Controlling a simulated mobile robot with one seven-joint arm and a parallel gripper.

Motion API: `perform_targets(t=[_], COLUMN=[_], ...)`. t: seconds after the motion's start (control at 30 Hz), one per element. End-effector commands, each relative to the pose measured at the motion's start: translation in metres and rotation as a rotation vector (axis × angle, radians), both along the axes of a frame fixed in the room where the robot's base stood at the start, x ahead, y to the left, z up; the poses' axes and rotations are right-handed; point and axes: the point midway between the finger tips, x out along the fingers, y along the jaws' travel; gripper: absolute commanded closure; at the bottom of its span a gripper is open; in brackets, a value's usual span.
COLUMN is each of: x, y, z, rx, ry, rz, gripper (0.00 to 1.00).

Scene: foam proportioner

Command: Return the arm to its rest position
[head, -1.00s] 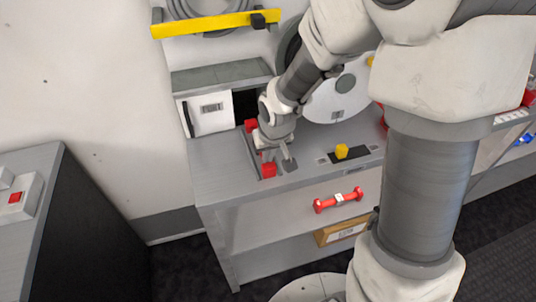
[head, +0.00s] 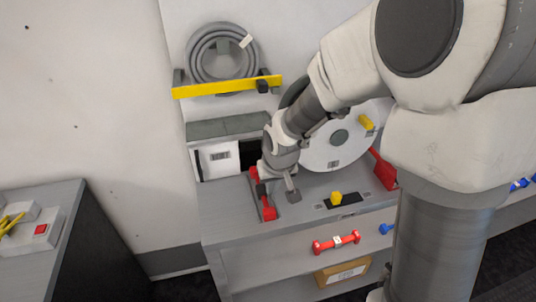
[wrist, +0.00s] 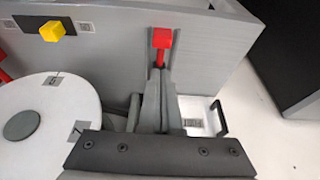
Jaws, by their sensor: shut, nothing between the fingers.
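My gripper (head: 291,188) hangs low over the grey counter (head: 225,205), beside a red handle (head: 268,213) at the counter's front left. In the wrist view, its grey fingers (wrist: 157,75) are shut with nothing between them. There the red handle (wrist: 162,38) stands just past the fingertips; whether they touch is unclear. My arm bends from the right of the head view down to the counter and covers part of the equipment.
A white disc (head: 338,145), a yellow knob (head: 336,197) and a white box (head: 218,159) are close around the gripper. A yellow bar (head: 225,87) and coiled hose (head: 222,52) are above. A red dumbbell-shaped piece (head: 336,242) lies below. Another bench (head: 40,190) stands left.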

Motion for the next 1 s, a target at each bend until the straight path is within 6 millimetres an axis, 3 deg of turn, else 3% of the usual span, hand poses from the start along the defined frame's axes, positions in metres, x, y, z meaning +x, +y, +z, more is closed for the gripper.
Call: perform_targets(t=[0.17, 0.37, 0.7, 1.0], x=[-0.001, -0.018, -0.085, -0.157], y=[-0.002, -0.022, -0.066, -0.088], z=[0.005, 0.045, 0.128, 0.169], rx=[-0.002, -0.026, -0.047, -0.017], ry=[-0.004, -0.036, -0.095, -0.137], rz=[-0.003, -0.035, -0.121, -0.180], gripper=[1.00, 1.00, 1.00, 1.00])
